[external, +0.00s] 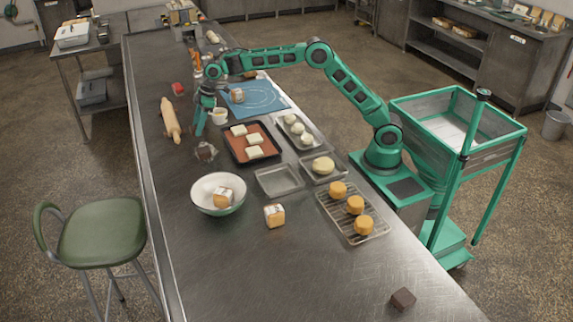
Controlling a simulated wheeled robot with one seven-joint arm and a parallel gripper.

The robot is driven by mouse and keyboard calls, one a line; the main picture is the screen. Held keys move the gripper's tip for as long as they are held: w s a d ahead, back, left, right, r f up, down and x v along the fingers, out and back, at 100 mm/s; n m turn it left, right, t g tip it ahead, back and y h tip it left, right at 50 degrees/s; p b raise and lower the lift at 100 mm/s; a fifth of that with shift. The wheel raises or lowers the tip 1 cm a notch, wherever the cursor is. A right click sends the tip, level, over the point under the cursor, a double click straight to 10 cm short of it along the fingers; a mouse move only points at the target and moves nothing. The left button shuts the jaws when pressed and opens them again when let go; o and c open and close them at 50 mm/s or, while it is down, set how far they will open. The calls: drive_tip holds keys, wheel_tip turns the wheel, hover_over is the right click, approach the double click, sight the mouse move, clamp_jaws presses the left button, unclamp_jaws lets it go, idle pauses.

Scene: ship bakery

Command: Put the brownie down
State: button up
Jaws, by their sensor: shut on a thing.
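My gripper (205,141) points down over the counter, left of the baking tray with the orange-brown mat. It is shut on a small dark brown piece, which I take to be the brownie (206,152). The fingers partly hide the brownie, and I cannot tell whether it touches the counter. A second dark brown block (403,299) lies alone on the counter near the front right end.
Close by are the baking tray (275,157) with pale squares, a rolling pin (171,120), a white bowl (207,207) holding a wrapped item, and an empty metal tray (262,189). A wrapped block (274,215) and a cooling rack (373,235) stand nearer.

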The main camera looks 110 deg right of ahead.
drive_tip(key=shift+f, duration=1.6)
drive_tip(key=shift+f, duration=0.15)
drive_tip(key=o, duration=1.1)
drive_tip(key=shift+c, duration=0.2)
drive_tip(key=v, duration=1.2)
drive_tip(key=s+a+f+m+g, duration=0.15)
drive_tip(key=s+a, duration=0.35)
drive_tip(key=s, duration=0.8)
drive_tip(key=s+a+f+m+g, duration=0.15)
drive_tip(key=s+a, duration=0.25)
drive_tip(key=s, duration=0.9)
drive_tip(key=s+a+m, duration=0.2)
drive_tip(key=s+a, duration=0.3)
drive_tip(key=s, duration=0.8)
drive_tip(key=s+a+f, duration=0.2)
drive_tip(key=s+f, duration=0.2)
drive_tip(key=s, duration=0.3)
drive_tip(key=s+a+f+m+g, duration=0.1)
drive_tip(key=s+a+f, duration=0.1)
drive_tip(key=s, duration=0.6)
drive_tip(key=shift+a+f, duration=0.4)
drive_tip(key=shift+f, duration=0.45)
